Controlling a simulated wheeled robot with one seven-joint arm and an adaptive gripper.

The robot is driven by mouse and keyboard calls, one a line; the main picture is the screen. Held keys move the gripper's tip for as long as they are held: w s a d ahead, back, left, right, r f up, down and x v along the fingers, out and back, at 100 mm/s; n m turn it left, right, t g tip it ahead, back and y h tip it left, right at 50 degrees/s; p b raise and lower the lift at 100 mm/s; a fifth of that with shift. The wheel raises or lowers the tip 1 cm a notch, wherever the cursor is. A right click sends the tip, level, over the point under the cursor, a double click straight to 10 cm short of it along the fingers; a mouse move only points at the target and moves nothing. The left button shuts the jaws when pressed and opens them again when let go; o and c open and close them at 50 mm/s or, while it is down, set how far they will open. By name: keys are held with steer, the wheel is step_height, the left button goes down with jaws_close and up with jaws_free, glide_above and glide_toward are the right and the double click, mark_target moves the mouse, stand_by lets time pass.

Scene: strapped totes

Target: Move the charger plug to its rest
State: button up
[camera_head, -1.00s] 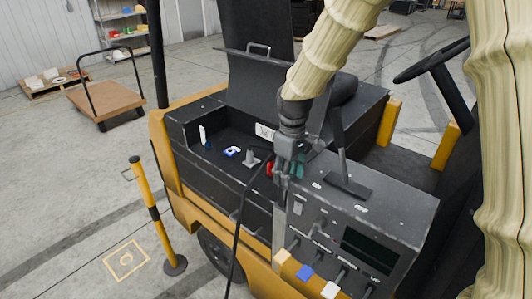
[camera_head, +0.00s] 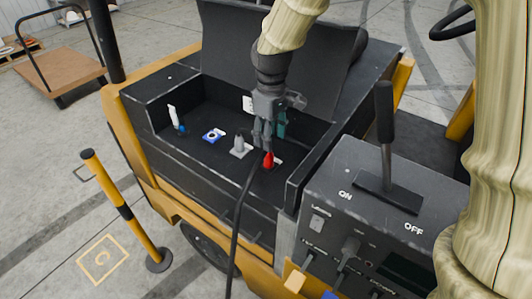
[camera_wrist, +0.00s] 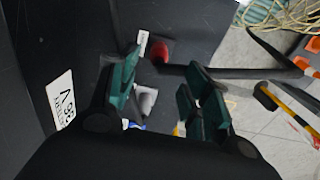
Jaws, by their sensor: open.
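A red plug-like piece (camera_head: 268,160) stands in the black open bay (camera_head: 215,165) of the yellow vehicle. A black cable (camera_head: 236,220) runs from beside it over the bay's front edge. The red piece (camera_wrist: 160,52) and cable (camera_wrist: 240,72) also show in the wrist view, beyond my fingertips. My gripper (camera_head: 264,146) is open, directly above and close to the red piece; contact cannot be told. In the wrist view my gripper (camera_wrist: 163,88) has its green-padded fingers apart, with nothing clearly held. A grey post on a base (camera_head: 239,146) stands just left of the red piece. Which piece is the rest is unclear.
A blue-and-white fitting (camera_head: 212,136) and a white upright piece (camera_head: 174,117) sit further left. The raised black lid (camera_head: 290,45) stands behind. A control panel with a lever (camera_head: 385,130) is at right.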

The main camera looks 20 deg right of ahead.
mark_target(269, 158)
steer(key=f+b, duration=0.1)
steer(key=w+f+b, duration=0.1)
steer(key=f, duration=0.1)
steer(key=f+b, duration=0.1)
steer(key=shift+w+f, duration=0.25)
steer(key=shift+w, duration=0.15)
steer(key=shift+f+b, duration=0.35)
steer(key=shift+b, duration=0.15)
steer(key=shift+s+f+b, duration=0.25)
steer(key=shift+s+b, duration=0.1)
steer(key=shift+b, duration=0.05)
steer(key=shift+s+f, duration=0.2)
steer(key=shift+s, duration=0.75)
steer(key=f, duration=0.1)
steer(key=w+f, duration=0.1)
steer(key=f, duration=0.1)
steer(key=shift+w+f, duration=0.25)
steer(key=shift+w, duration=0.1)
steer(key=shift+s+r, duration=0.3)
steer(key=shift+s, duration=0.15)
steer(key=shift+w+f, duration=0.2)
steer(key=shift+w, duration=0.1)
steer(key=shift+s+r, duration=0.15)
steer(key=shift+s, duration=0.05)
steer(key=shift+a, duration=0.1)
steer(key=shift+p, duration=0.55)
